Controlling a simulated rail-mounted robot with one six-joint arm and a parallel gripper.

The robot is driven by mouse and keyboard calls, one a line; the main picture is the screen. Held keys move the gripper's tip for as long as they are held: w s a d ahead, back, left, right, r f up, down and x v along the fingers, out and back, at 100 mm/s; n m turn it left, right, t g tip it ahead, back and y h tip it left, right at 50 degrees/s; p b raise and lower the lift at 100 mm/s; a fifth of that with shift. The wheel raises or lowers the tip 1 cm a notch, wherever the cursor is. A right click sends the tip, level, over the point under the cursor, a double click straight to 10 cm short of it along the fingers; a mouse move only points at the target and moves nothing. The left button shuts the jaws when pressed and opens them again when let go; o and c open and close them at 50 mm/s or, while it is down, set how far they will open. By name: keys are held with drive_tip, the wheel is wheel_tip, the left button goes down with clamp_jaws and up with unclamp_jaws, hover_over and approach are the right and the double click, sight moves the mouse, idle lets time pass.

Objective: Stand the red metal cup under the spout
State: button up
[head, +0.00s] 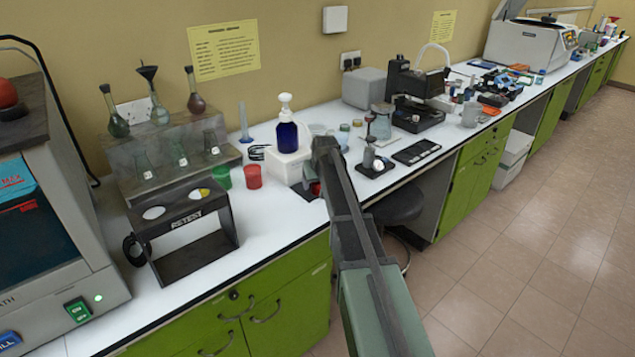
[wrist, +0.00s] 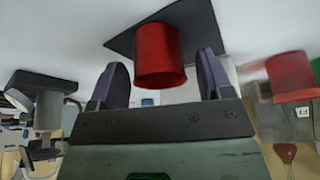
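A shiny red metal cup (wrist: 160,55) stands upright on a dark square plate (wrist: 122,42) in the wrist view, which shows the bench upside down. My gripper (wrist: 160,75) is open, with one finger on each side of the cup and a visible gap at both sides. In the head view my gripper (head: 325,150) is low at the bench's front edge, and the cup shows only as a red patch (head: 316,188) beside it, mostly hidden by my arm. A blue bottle (head: 287,133) with a white pump spout (head: 285,98) stands on a white block just behind.
A second red cup (head: 253,176) and a green cup (head: 221,177) stand to the left; that red cup also shows at the right of the wrist view (wrist: 290,77). A dark test rack (head: 183,235) is farther left. Small stands and a black machine (head: 417,95) are to the right.

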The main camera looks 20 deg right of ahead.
drive_tip(key=d+p+v, duration=0.1)
drive_tip(key=p+v, duration=1.1)
drive_tip(key=v, duration=0.1)
drive_tip(key=s+a+f+g, duration=0.1)
drive_tip(key=s+a+g, duration=0.1)
drive_tip(key=s+a, duration=0.9)
drive_tip(key=s+a+n+g, duration=0.1)
drive_tip(key=s+a+g, duration=0.1)
drive_tip(key=s+a, duration=1)
drive_tip(key=s, duration=0.4)
drive_tip(key=shift+s+f+n+g+y+b, duration=0.3)
drive_tip(key=shift+s+f, duration=0.1)
drive_tip(key=shift+o, duration=0.2)
